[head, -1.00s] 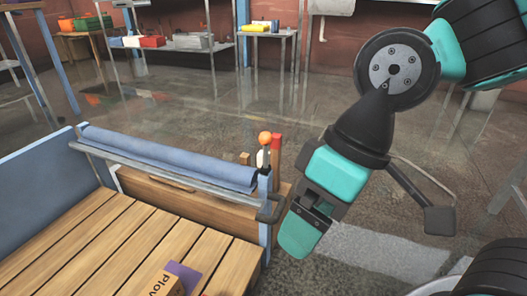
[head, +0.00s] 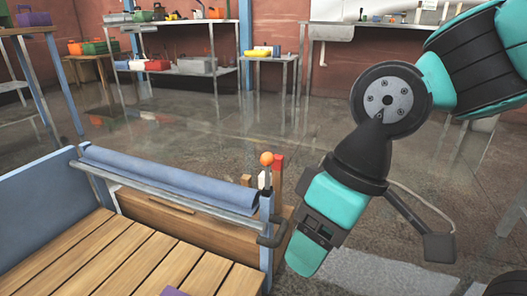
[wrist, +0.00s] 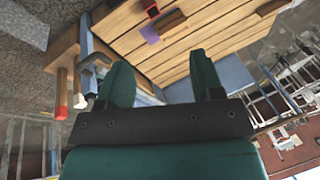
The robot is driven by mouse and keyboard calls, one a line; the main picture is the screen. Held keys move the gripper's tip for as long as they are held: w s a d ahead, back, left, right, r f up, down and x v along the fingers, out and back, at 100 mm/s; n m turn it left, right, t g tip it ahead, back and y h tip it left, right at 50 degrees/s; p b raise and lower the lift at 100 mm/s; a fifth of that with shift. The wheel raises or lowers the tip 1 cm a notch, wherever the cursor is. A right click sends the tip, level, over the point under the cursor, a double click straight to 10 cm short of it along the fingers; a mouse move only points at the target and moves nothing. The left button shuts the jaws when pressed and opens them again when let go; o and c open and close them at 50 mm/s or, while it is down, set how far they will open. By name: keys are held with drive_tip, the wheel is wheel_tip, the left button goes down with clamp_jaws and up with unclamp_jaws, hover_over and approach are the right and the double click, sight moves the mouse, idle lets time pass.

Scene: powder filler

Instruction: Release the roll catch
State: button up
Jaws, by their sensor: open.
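A blue roll (head: 165,178) lies along the far edge of a slatted wooden bench (head: 140,262), above a grey metal bar. At its right end stands a small lever with an orange ball (head: 266,158) and a white piece under it, probably the roll catch. A grey bent handle (head: 272,235) sticks out below; it also shows in the wrist view (wrist: 93,66). My gripper (head: 304,258) points down just right of the bench end, apart from the lever. In the wrist view my gripper (wrist: 160,62) is open, with nothing between its fingers. The orange ball is not clear there.
A red-topped wooden post (head: 278,166) stands close behind the lever; its red end shows in the wrist view (wrist: 62,88). A purple item (head: 174,291) lies on the bench. Side tables (head: 270,57) stand far back. The floor between is open.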

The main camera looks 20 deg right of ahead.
drive_tip(key=w+r+p, duration=0.2)
drive_tip(key=w, duration=0.1)
drive_tip(key=w+r+m+h+p, duration=0.1)
drive_tip(key=w+r, duration=0.1)
drive_tip(key=w, duration=0.1)
drive_tip(key=w+r+m+p, duration=0.1)
drive_tip(key=w+r+p, duration=0.1)
drive_tip(key=w, duration=0.1)
drive_tip(key=shift+w+h+p, duration=0.25)
drive_tip(key=shift+h+p, duration=0.05)
clamp_jaws()
drive_tip(key=w+a+r+m+h+p, duration=0.15)
drive_tip(key=w+m+p, duration=0.25)
drive_tip(key=w+p, duration=0.5)
drive_tip(key=w+a+r+m+h+p, duration=0.1)
drive_tip(key=w+r+m+h+p, duration=0.35)
drive_tip(key=w, duration=0.85)
drive_tip(key=w+a+f+m+g+p, duration=0.1)
drive_tip(key=w+a+f+m+p, duration=0.1)
drive_tip(key=w+f+p, duration=0.3)
drive_tip(key=shift+f+m+g+y+p, duration=0.3)
drive_tip(key=shift+f+m+p, duration=0.3)
drive_tip(key=shift+p, duration=1)
drive_tip(key=shift+a, duration=0.1)
